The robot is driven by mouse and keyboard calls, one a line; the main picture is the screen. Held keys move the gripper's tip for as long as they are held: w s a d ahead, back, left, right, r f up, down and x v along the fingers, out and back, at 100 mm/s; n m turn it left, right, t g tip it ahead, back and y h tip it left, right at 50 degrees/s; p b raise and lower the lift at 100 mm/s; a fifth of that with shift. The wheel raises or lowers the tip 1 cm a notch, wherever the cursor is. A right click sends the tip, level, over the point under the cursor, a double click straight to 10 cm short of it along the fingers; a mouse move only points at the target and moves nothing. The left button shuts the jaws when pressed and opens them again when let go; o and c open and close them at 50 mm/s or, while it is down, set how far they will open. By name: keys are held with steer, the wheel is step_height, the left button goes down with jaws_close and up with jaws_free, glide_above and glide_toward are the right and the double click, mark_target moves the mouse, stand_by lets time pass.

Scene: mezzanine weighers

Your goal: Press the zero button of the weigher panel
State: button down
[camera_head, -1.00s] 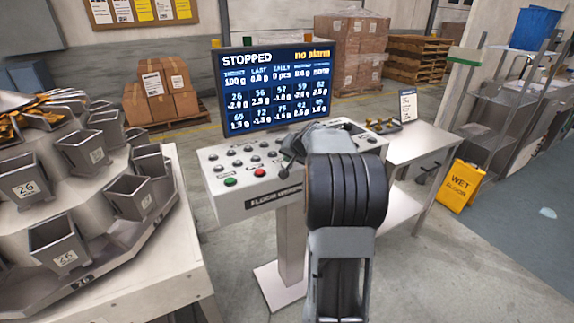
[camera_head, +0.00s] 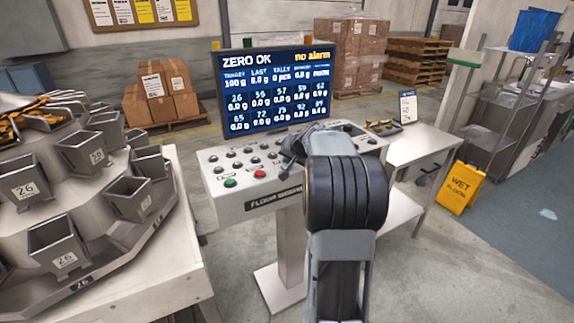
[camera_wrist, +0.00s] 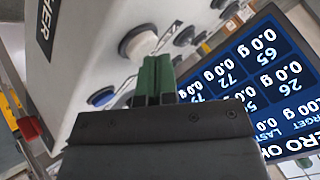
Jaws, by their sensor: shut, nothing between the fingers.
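The weigher panel (camera_head: 222,203) is a light grey sloped console on a post, with several dark buttons, a green one and a red one. Its screen (camera_head: 265,90) reads "ZERO OK", "no alarm", and the head readings show 0.0 g. My gripper (camera_head: 285,155) is over the panel's middle, partly hidden by my arm. In the wrist view its green fingertips (camera_wrist: 154,72) are together and empty, close by a white button (camera_wrist: 138,42); I cannot tell whether they touch it. A blue button (camera_wrist: 100,97) is beside them. Button labels are too small to read.
The multihead weigher (camera_head: 130,238) with numbered buckets stands at the left. A side table (camera_head: 425,142) with a small sign is right of the panel. A yellow wet-floor sign (camera_head: 461,187) stands farther right. Boxes and pallets are behind.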

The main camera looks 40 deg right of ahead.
mark_target(290, 172)
steer(key=shift+r, duration=0.55)
steer(key=shift+r+p, duration=0.15)
steer(key=shift+p, duration=0.2)
steer(key=shift+r+p, duration=1.65)
steer(key=shift+r, duration=0.75)
steer(key=shift+g+y, duration=0.3)
steer(key=shift+g, duration=0.5)
steer(key=s+f, duration=0.1)
steer(key=a+f, duration=0.1)
steer(key=s+f, duration=0.1)
steer(key=f, duration=0.1)
steer(key=shift+s+a, duration=0.15)
steer(key=shift+s, duration=0.15)
steer(key=s+a+f+n+g, duration=0.2)
steer(key=s+a+n, duration=0.7)
steer(key=s+a, duration=1.3)
steer(key=a+g, duration=0.2)
steer(key=a, duration=0.2)
steer(key=shift+s+n+p, duration=0.15)
steer(key=shift+n+p, duration=0.15)
steer(key=shift+p, duration=0.1)
